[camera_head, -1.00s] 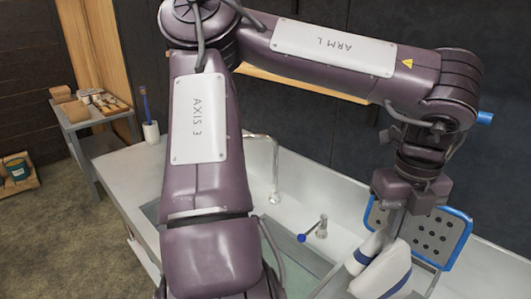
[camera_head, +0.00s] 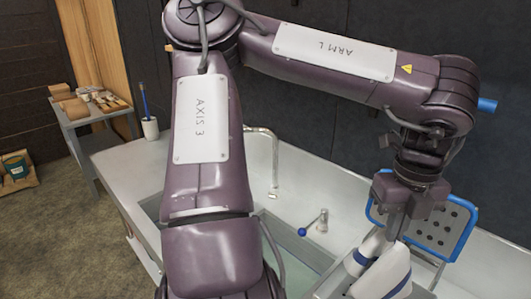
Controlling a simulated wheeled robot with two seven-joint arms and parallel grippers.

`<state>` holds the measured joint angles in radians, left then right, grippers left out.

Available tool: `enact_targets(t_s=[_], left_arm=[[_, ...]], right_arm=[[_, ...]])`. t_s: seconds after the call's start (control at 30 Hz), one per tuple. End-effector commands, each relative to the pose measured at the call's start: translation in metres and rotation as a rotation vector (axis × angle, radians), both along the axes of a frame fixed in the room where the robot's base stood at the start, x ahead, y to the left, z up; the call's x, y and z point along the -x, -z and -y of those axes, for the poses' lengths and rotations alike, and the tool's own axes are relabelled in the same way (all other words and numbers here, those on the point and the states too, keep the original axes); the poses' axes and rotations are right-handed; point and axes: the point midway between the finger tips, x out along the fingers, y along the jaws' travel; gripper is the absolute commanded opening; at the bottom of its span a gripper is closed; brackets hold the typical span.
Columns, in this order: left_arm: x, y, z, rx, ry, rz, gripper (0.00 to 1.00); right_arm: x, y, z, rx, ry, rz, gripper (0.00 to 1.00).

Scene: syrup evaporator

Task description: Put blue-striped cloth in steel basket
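My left gripper (camera_head: 395,226) points down at the right of the head view. It looks shut on the blue-striped cloth (camera_head: 393,269), which is white with blue bands and hangs in folds below the fingers. The fingertips are partly hidden by the cloth. A grey metal rim (camera_head: 326,288) shows beside and below the cloth. It may belong to the steel basket, but the cloth and the frame's edge hide most of it. I cannot tell whether the cloth touches it. My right gripper is not in view.
A blue-framed perforated panel (camera_head: 458,213) stands tilted just behind the gripper. A sink (camera_head: 152,208) with a curved tap (camera_head: 275,165) and a blue-tipped lever (camera_head: 303,231) lies left of the cloth. A cup with a brush (camera_head: 150,129) stands on the counter's far left.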

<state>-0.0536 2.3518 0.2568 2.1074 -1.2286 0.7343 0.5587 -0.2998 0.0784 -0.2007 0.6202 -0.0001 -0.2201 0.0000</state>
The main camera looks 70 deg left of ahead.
Motion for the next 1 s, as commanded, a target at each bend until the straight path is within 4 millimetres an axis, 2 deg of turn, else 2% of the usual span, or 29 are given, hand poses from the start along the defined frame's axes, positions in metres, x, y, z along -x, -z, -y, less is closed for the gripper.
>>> enact_targets(t_s=[0.03, 0.1, 1.0], left_arm=[[0.000, 0.010, 0.000, 0.000, 0.000, -0.001, 0.00], [-0.001, 0.017, 0.000, 0.000, 0.000, -0.001, 0.00], [-0.006, 0.107, -0.001, 0.000, 0.000, -0.001, 0.00]], right_arm=[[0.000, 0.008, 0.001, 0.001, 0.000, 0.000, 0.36], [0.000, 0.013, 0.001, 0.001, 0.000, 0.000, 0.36], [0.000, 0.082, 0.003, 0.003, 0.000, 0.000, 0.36]])
